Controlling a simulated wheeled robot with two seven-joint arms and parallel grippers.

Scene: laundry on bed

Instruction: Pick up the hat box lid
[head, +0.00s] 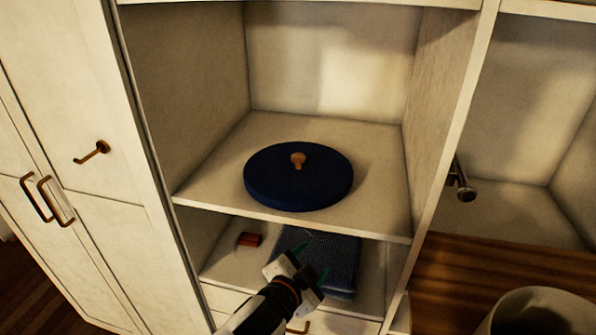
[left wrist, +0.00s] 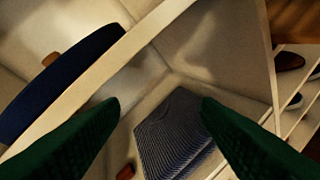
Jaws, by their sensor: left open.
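The hat box lid (head: 298,185) is a round, dark blue disc with a small tan knob (head: 298,159) on top. It lies flat on the upper open shelf. In the left wrist view the lid (left wrist: 50,85) shows at the upper left, partly past the shelf edge. My left gripper (head: 297,272) is open, with green fingers, in front of the lower shelf opening, below and in front of the lid. Nothing is between the fingers (left wrist: 160,112). My right gripper is not in view.
The upper shelf's front edge (head: 290,221) lies between my left gripper and the lid. On the lower shelf are folded blue knitwear (head: 340,262) and a small red item (head: 249,240). Upright panels bound the shelf. A round container (head: 545,312) stands at lower right. Shelf space around the lid is free.

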